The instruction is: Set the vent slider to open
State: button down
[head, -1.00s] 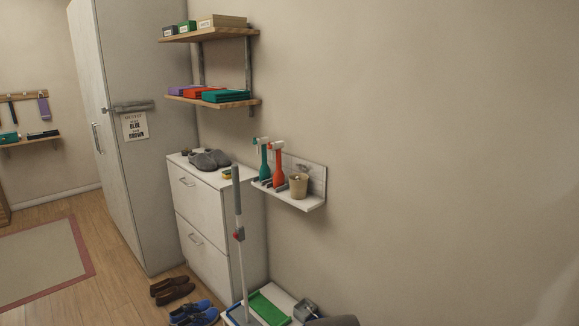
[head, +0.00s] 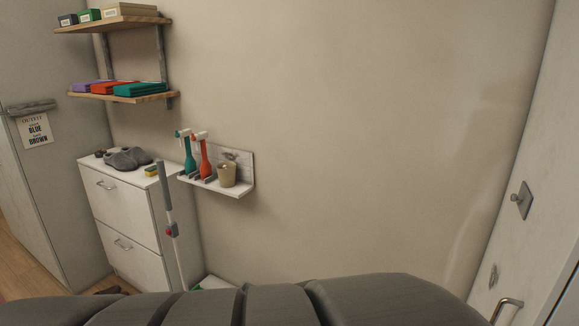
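I cannot make out a vent slider in the head view. A small metal knob on a square plate (head: 522,200) is fixed to the pale panel at the right, and I cannot tell if it belongs to a vent. My gripper is not in view.
A white cabinet (head: 125,220) with grey slippers stands left. A pale panel with a metal handle (head: 507,306) is at right. A dark ribbed shape (head: 385,300) fills the bottom.

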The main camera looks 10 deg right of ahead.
aim_at(524, 200)
jog(key=z, duration=1.9)
